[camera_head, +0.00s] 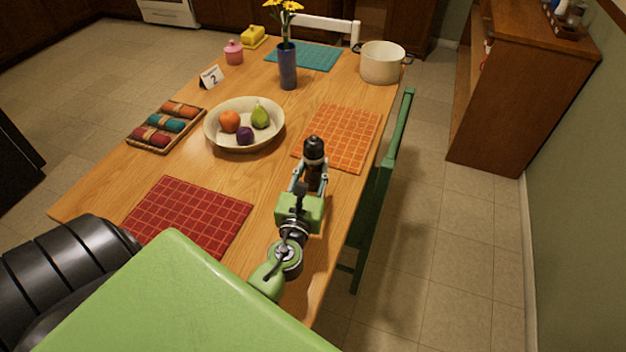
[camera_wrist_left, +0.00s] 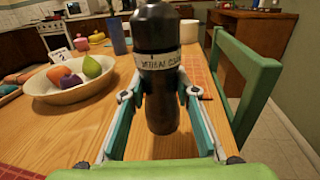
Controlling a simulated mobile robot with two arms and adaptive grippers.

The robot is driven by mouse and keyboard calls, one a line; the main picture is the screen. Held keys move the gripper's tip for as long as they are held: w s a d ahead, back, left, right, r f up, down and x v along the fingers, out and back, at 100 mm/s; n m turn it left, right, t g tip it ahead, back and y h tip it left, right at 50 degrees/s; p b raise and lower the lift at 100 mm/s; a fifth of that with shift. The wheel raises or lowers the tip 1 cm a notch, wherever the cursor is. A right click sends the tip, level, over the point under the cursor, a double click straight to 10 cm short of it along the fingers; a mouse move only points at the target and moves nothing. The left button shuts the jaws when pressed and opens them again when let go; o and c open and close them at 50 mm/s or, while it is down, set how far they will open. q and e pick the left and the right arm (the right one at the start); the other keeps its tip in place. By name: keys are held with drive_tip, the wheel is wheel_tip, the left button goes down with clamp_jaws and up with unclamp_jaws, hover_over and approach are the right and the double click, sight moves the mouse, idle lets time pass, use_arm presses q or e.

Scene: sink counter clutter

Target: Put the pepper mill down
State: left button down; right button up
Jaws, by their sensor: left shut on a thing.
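The pepper mill (camera_head: 314,150) is dark with a rounded black top and a pale lettered band. It is upright between the fingers of my left gripper (camera_head: 309,177), beside the near edge of the orange placemat (camera_head: 345,135). In the left wrist view the pepper mill (camera_wrist_left: 157,55) fills the middle, with a finger of the left gripper (camera_wrist_left: 158,94) on each side, shut on it. Its base shows against bare wood; I cannot tell if it touches the table (camera_head: 265,190). My right gripper is not in view.
A fruit bowl (camera_head: 245,140) stands left of the mill, a blue vase (camera_head: 288,66) and a cream pot (camera_head: 381,64) farther back. A red placemat (camera_head: 190,217) lies at the near left. A green chair (camera_head: 385,165) stands along the right edge. Bare wood lies between bowl and gripper.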

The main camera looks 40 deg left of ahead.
sight(312, 181)
use_arm(q)
wheel_tip(312, 181, down, 3)
drive_tip(key=shift+b, duration=0.6)
drive_tip(key=shift+f, duration=0.1)
drive_tip(key=shift+f, duration=0.15)
drive_tip(key=c, duration=1.6)
unclamp_jaws()
